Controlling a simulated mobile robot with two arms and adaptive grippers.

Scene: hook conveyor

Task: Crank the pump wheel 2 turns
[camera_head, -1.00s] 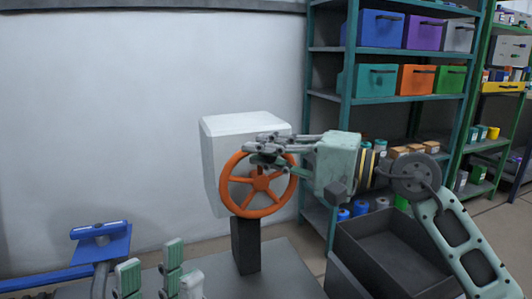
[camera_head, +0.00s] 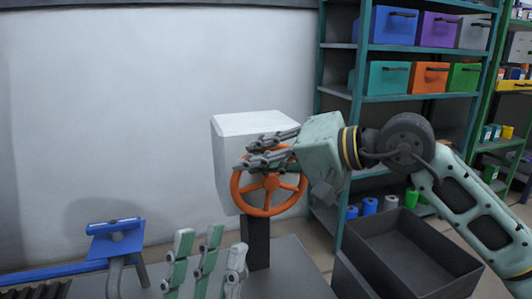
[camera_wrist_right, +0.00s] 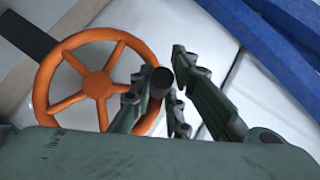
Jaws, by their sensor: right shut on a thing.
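The orange pump wheel (camera_head: 272,181) stands upright on the front of a white box (camera_head: 228,160), above a dark post (camera_head: 256,242). In the right wrist view the wheel (camera_wrist_right: 98,84) is at the left, with a dark round knob (camera_wrist_right: 161,80) near its rim. My right gripper (camera_head: 265,155) reaches in from the right across the wheel's upper rim, its fingers closed around the knob; they partly hide the rim. The wrist view shows the fingers (camera_wrist_right: 180,95) on both sides of the knob. My left gripper (camera_head: 206,262) is low in the head view, empty, with its fingers spread and pointing up.
A blue-topped stand (camera_head: 115,240) is at the lower left. A dark open bin (camera_head: 410,250) lies below my right arm. A teal shelf (camera_head: 352,100) with coloured boxes stands behind at the right. The white wall at the left is clear.

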